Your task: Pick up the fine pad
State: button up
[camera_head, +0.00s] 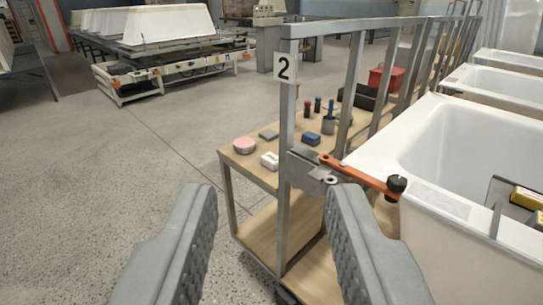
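My gripper (274,192) is open and empty, its two grey ridged fingers wide apart in the lower part of the view. Beyond it stands a wooden-topped bench (250,172) with small items near its left end. A round pink-topped disc (244,145) lies at the left corner. A flat grey pad (268,134) lies behind it, a white block (270,160) in front, and a dark blue block (311,138) to the right, past a metal post. I cannot tell for sure which is the fine pad. The fingers touch none of them.
A metal frame (288,100) with a "2" sign (285,67) rises along the bench. An orange-handled clamp (360,175) juts toward a white bathtub (440,150) at the right. Small bottles (318,104), a grey cup (328,125) and a red bin (386,79) stand farther back.

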aim_at(270, 161)
jog(key=i+j+z, duration=0.1)
jog(key=i+j, duration=0.25)
jog(key=i+j+z, duration=0.1)
jog(key=i+j, duration=0.55)
jog(key=j, duration=0.25)
jog(key=i+j+z, duration=0.15)
jog(key=i+j, duration=0.15)
jog(key=j, duration=0.15)
